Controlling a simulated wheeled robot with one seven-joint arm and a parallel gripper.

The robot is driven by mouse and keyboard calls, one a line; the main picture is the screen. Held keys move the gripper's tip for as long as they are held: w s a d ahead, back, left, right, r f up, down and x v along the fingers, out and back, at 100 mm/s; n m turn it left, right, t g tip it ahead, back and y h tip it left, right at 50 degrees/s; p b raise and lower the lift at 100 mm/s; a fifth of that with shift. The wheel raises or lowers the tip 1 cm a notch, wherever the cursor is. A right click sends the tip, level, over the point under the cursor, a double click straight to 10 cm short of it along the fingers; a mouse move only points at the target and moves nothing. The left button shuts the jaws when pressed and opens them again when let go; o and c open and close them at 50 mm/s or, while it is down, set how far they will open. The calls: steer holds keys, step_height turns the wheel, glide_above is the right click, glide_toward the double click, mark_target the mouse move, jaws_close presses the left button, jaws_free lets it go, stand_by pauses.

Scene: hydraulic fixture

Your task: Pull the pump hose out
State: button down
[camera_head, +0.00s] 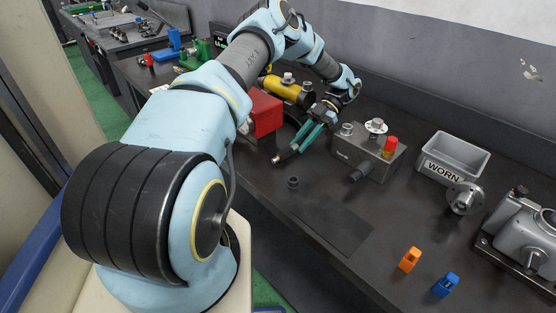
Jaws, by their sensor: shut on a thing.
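My gripper (298,146) reaches down over the bench with its teal fingers, shut on a short black hose end, which I take to be the pump hose (284,157). The hose end is tilted and has a small coppery tip at its lower left. It is apart from the grey block (368,152) to the right, which has a black fitting (358,174) on its front. A red box (264,113) stands just behind and left of the gripper. The rest of the hose is hidden or too small to follow, and I cannot tell whether the tip touches the bench.
A yellow cylinder (288,91) lies behind the gripper. A small black ring (293,182) sits in front. A grey bin marked WORN (452,158), a metal flange (465,198), an orange block (409,259) and a blue block (446,285) are to the right. The bench's front middle is clear.

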steer(key=c, duration=0.6)
jaws_free()
steer(key=shift+d, duration=0.1)
